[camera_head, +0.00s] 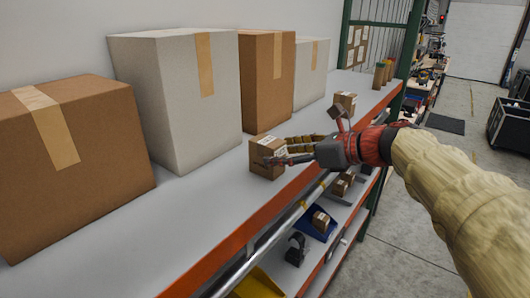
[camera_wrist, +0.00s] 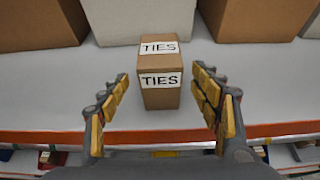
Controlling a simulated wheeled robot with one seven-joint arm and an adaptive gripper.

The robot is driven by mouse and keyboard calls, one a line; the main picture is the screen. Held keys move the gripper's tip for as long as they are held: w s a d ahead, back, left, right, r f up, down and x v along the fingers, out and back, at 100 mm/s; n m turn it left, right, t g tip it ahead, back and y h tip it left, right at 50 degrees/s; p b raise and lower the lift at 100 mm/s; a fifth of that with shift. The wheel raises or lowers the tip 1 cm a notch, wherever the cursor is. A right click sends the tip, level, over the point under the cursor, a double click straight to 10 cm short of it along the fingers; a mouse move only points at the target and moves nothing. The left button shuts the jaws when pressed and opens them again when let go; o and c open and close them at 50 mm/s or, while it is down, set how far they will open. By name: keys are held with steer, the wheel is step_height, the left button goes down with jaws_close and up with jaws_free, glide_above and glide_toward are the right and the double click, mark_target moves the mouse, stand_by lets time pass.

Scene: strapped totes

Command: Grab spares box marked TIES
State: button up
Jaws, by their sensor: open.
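A small brown box marked TIES on two white labels (camera_wrist: 160,98) stands upright on the grey shelf (camera_wrist: 45,100), near its front edge. In the head view the same box (camera_head: 264,160) is partly hidden behind my gripper's fingers. My gripper (camera_head: 285,152) is open, and in the wrist view its yellow-padded fingers (camera_wrist: 165,110) lie to the left and right of the box. Gaps show between the fingers and the box sides in that view.
Large taped cartons stand behind: a brown one (camera_head: 70,160), a white one (camera_head: 180,95), another brown one (camera_head: 267,80). Another small box (camera_head: 345,102) sits farther along the shelf. An orange beam (camera_head: 245,240) edges the shelf; bins and small boxes lie below.

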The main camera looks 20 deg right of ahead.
mark_target(267, 153)
steer(key=p+x, duration=0.1)
steer(key=x, duration=0.5)
steer(key=shift+d, duration=0.1)
steer(key=shift+s, duration=0.1)
steer(key=shift+c, duration=1.4)
steer(key=c, duration=1.1)
steer(key=shift+r, duration=0.1)
